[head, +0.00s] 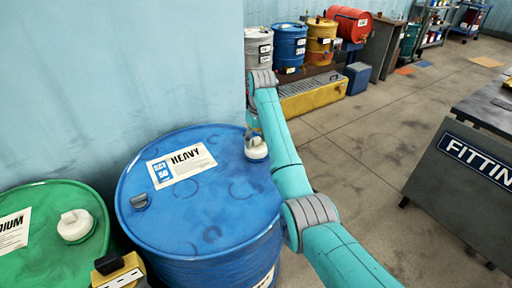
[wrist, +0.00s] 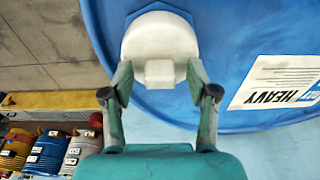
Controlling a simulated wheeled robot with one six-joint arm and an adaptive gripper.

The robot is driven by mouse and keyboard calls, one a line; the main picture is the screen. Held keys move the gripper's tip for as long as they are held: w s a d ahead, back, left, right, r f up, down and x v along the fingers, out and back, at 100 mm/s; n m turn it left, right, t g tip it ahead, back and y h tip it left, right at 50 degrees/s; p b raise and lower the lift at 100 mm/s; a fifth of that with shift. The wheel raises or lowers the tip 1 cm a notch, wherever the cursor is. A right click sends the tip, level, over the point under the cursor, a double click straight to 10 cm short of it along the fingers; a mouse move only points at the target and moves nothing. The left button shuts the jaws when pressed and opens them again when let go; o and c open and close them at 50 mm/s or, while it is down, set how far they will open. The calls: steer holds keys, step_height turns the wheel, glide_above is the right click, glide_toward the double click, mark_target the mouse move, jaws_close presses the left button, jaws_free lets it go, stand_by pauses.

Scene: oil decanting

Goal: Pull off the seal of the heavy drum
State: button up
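The blue heavy drum (head: 205,220) stands upright with a "HEAVY" label on its lid. Its white seal (head: 256,149) sits on the lid near the right edge, beside my arm. In the wrist view the seal (wrist: 160,38) is a round white cap with a raised block, set on the blue lid (wrist: 245,35). My gripper (wrist: 159,70) is open, with one finger on each side of the seal's near part. I cannot tell whether the fingertips touch it. In the head view the gripper's fingers are mostly hidden by my arm.
A green drum (head: 40,255) with a white cap (head: 76,226) stands at the left. A small grey cap (head: 140,201) is on the blue lid. A blue wall (head: 110,80) rises behind. A dark bench (head: 465,170) stands at the right, with clear floor (head: 365,150) between.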

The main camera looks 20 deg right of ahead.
mark_target(256, 138)
jaws_close()
steer(key=shift+r, duration=0.1)
stand_by(0.3)
steer(key=shift+r, duration=2.95)
